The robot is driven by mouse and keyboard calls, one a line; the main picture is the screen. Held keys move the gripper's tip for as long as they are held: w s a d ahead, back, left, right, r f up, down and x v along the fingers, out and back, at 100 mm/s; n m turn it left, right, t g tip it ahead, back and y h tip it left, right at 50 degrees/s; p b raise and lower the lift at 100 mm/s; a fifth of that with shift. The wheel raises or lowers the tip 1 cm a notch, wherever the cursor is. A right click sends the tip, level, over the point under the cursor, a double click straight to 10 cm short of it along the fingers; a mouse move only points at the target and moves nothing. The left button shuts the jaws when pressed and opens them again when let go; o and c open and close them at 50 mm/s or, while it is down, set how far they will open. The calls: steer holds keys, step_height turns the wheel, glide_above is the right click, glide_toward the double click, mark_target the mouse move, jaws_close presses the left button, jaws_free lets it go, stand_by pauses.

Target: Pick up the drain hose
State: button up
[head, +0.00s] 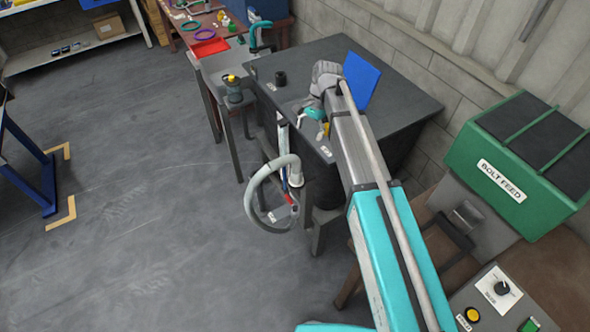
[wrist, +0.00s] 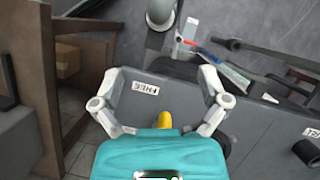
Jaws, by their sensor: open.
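The drain hose (head: 252,203) is a pale grey tube bent in a large loop. It hangs at the front side of the dark table, above the floor, in the head view. A thick grey curved piece, which looks like part of this hose (wrist: 161,14), shows at the top of the wrist view. My gripper (wrist: 161,76) is open, with its two pale fingers spread wide and nothing between them. It also shows small in the head view (head: 303,119), over the table's front edge, above the hose and apart from it.
The dark table (head: 405,103) carries a blue panel (head: 361,80) and a black cylinder (head: 280,78). A green bolt feeder (head: 520,150) stands at the right. A yellow piece (wrist: 165,120) lies close beyond my gripper's palm. The floor (head: 130,220) at left is clear.

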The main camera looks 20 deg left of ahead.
mark_target(297, 167)
steer(key=shift+f, duration=0.1)
steer(key=b+x, duration=0.8)
steer(key=shift+f, duration=0.2)
stand_by(0.5)
steer(key=shift+s+f, duration=0.1)
steer(key=shift+b+x, duration=2.35)
steer(key=shift+x, duration=0.15)
steer(key=shift+s, duration=0.15)
jaws_close()
